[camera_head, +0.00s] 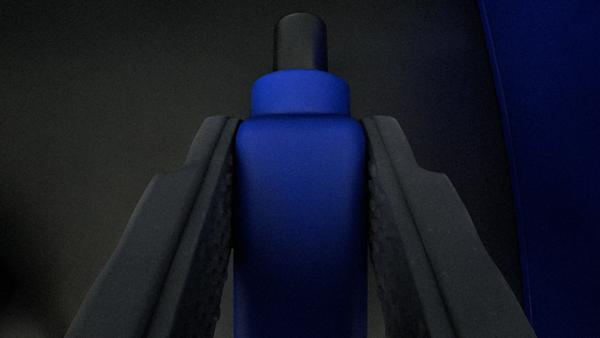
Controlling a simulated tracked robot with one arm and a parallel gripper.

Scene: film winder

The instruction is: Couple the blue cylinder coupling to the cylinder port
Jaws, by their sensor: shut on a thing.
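The blue cylinder coupling (300,190) fills the lower middle of the view. It has a wide rounded body, a narrower blue collar (300,93) at its far end, and a dark round-ended tip (300,42) beyond the collar. My gripper (301,165) is shut on the body, one dark finger on each side. The coupling points straight away from me, up the picture. I cannot make out the cylinder port.
A large blue surface (558,150) with a curved edge runs down the right side. A dark plain surface (130,80) fills the background on the left and behind the coupling. Its distance is hard to tell.

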